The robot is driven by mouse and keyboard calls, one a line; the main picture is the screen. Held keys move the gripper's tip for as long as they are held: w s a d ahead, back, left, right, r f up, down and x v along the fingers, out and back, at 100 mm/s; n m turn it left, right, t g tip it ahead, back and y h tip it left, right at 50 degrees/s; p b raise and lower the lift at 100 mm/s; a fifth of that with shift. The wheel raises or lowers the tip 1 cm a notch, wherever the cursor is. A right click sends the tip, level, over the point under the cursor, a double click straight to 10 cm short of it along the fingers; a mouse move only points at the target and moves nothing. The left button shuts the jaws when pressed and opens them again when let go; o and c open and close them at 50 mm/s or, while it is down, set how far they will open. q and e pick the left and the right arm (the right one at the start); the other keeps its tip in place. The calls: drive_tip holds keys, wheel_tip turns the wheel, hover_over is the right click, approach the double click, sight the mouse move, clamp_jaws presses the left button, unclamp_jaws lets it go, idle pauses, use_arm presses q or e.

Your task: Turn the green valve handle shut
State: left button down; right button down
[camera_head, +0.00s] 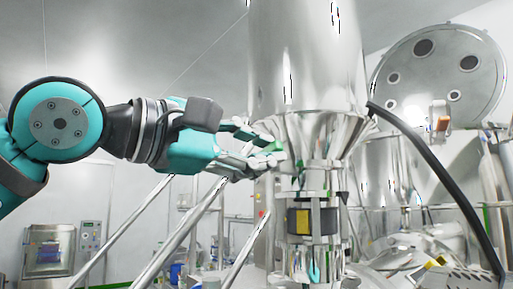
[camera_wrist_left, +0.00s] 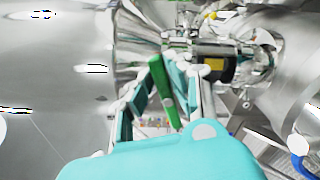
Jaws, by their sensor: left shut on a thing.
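The green valve handle (camera_wrist_left: 159,79) shows in the left wrist view as a flat green bar between the two fingers of my left gripper (camera_wrist_left: 156,100). In the head view only a small green piece of the handle (camera_head: 273,147) shows at the fingertips; the gripper hides the rest. My right gripper is not in view.
A large steel vessel (camera_head: 305,60) narrows to a cone above the valve. A fitting with a black and yellow label (camera_head: 302,221) sits below. A thick black hose (camera_head: 440,175) curves down at the right. Slanted steel legs (camera_head: 185,235) stand below my arm. A round open lid (camera_head: 440,75) is at the right.

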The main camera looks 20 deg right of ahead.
use_arm(q)
drive_tip(key=shift+s+f+m, duration=0.1)
drive_tip(key=shift+f+m, duration=0.15)
drive_tip(key=shift+m, duration=0.65)
drive_tip(key=shift+f+m, duration=0.25)
drive_tip(key=shift+m, duration=0.65)
drive_tip(key=shift+f, duration=0.1)
drive_tip(key=c, duration=1.3)
unclamp_jaws()
drive_tip(key=v, duration=1.2)
